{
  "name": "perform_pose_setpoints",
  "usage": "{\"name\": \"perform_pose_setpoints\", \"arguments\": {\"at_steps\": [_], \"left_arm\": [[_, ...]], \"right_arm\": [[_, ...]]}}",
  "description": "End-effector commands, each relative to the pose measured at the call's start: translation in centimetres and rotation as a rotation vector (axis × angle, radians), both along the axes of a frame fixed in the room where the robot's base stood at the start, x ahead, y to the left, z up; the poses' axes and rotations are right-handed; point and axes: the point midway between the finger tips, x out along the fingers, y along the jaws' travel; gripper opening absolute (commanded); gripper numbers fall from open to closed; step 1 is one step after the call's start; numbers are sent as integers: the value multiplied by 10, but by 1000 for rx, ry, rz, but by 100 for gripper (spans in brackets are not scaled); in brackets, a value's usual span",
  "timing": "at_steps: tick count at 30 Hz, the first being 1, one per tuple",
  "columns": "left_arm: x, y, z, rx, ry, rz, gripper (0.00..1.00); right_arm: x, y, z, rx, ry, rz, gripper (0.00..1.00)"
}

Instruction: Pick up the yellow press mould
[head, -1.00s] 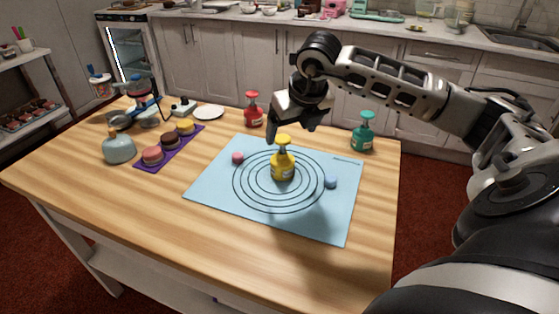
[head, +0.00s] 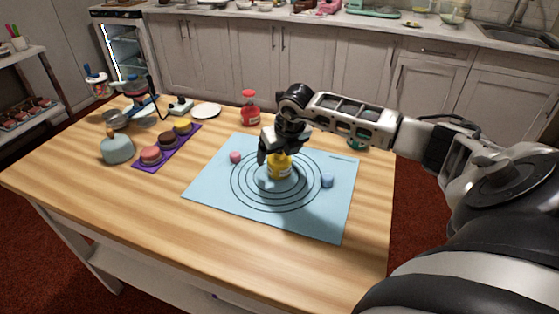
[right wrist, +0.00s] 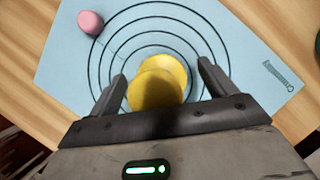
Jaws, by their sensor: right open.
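The yellow press mould (head: 279,168) stands upright near the middle of the ringed blue mat (head: 215,187). In the head view my right gripper (head: 270,160) is down over it and hides its top. In the right wrist view the yellow mould (right wrist: 158,82) lies between the two open fingers of my right gripper (right wrist: 160,85), with a gap on each side. My left gripper is not in view.
A pink piece (head: 235,157) and a blue piece (head: 327,181) lie on the mat. A red mould (head: 250,108) stands behind it; a green one (head: 356,143) is mostly hidden by my arm. Cakes on a purple tray (head: 141,164) are at left. The front table is clear.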

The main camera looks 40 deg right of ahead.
Motion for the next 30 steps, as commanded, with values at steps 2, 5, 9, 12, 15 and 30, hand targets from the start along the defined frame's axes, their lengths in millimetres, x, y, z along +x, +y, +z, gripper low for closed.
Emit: {"name": "perform_pose_setpoints", "arguments": {"at_steps": [2,5,9,12,15,30], "left_arm": [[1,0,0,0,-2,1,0],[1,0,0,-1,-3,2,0],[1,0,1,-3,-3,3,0],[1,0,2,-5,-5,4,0],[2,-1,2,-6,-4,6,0],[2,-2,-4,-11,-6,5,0]], "right_arm": [[0,0,0,0,0,1,84],[0,0,0,0,0,1,75],[0,0,0,1,0,0,36],[0,0,1,0,-2,0,30],[0,0,1,0,-2,0,30],[-7,-1,41,-4,-5,2,30]]}}
